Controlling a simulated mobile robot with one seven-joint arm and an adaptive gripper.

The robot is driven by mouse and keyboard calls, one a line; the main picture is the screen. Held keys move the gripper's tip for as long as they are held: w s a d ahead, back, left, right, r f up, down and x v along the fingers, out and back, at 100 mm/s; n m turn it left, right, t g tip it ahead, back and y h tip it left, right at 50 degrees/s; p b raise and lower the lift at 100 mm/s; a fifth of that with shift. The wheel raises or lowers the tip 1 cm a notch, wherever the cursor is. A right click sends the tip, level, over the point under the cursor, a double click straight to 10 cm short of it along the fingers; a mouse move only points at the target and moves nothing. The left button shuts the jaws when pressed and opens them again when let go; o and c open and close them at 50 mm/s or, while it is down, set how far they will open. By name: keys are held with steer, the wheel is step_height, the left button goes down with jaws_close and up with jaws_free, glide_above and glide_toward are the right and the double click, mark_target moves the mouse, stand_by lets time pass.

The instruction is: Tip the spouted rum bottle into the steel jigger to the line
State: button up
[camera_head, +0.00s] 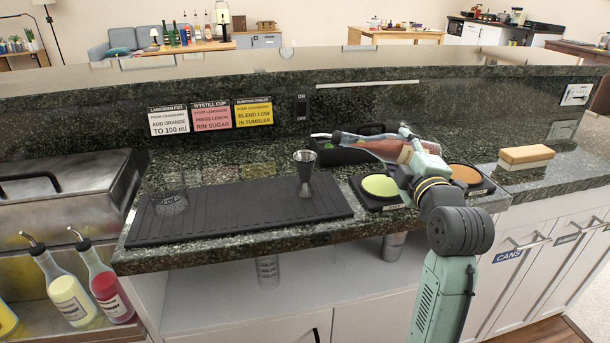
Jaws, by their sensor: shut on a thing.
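The spouted rum bottle (384,148) has clear glass with brown showing near my gripper. It is tipped to nearly level, with its thin spout pointing left. My gripper (407,148) is shut on the bottle toward its right end and hides part of it. The steel jigger (304,174) stands upright on the black ribbed bar mat (240,212), near its right end. The spout tip appears just above and slightly right of the jigger's rim; the depth between them is unclear. No stream is visible, and the level inside the jigger cannot be seen.
An empty-looking clear glass (170,201) stands on the mat's left. A green-topped dish (381,186) and an orange-topped dish (465,174) sit below my gripper. A brush-like block (525,157) lies right. Spouted bottles (67,290) stand lower left. A raised ledge (250,73) runs behind.

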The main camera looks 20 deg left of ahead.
steer(key=shift+d+f+n+b, duration=0.15)
steer(key=shift+f+n+b, duration=0.15)
steer(key=shift+b, duration=0.3)
steer(key=shift+r, duration=0.1)
steer(key=shift+w+r+n+b, duration=0.1)
steer(key=shift+r+n+b, duration=0.4)
steer(key=shift+r+n, duration=0.5)
steer(key=shift+r+m, duration=0.15)
steer(key=shift+m, duration=0.15)
stand_by(1.2)
